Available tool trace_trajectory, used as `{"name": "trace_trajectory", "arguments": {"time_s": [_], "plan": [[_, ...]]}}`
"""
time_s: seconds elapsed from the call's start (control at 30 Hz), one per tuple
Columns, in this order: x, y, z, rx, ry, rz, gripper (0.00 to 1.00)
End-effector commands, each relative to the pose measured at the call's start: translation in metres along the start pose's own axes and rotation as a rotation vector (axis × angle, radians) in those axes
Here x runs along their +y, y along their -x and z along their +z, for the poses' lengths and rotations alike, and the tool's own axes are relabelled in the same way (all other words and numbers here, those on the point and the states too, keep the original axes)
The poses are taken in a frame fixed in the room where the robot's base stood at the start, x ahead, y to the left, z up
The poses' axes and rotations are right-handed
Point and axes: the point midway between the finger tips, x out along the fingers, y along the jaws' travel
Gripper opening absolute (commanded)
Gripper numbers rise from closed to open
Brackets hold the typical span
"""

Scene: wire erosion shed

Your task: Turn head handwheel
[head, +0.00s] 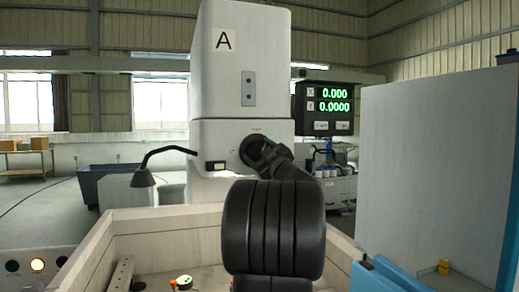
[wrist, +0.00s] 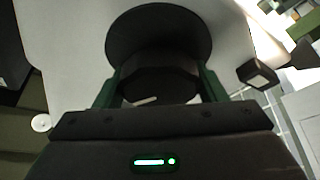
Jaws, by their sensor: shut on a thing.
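The head handwheel (wrist: 158,28) is a dark round disc with a thick, faceted hub and a pale mark on it, in the wrist view. In the head view the handwheel (head: 250,147) is a small dark ring on the front of the white machine head (head: 215,85) marked A, partly covered by my arm. My gripper (wrist: 160,80) is shut on the hub, one greenish finger on each side. The gripper is small and mostly hidden in the head view.
A readout (head: 328,108) showing X 0.000 and Y 0.0000 hangs right of the head. A bent dark lamp (head: 145,175) stands to the left. A pale tank wall (head: 100,247) surrounds the work area below. A large grey cabinet (head: 430,170) stands at right.

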Motion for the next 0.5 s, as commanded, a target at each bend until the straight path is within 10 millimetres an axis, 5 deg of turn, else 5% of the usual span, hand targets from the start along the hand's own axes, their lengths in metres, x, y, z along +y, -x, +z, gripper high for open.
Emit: {"name": "trace_trajectory", "arguments": {"time_s": [0.5], "plan": [[-0.0001, -0.0001, -0.0002, -0.001, 0.356, -0.148, 0.42]]}}
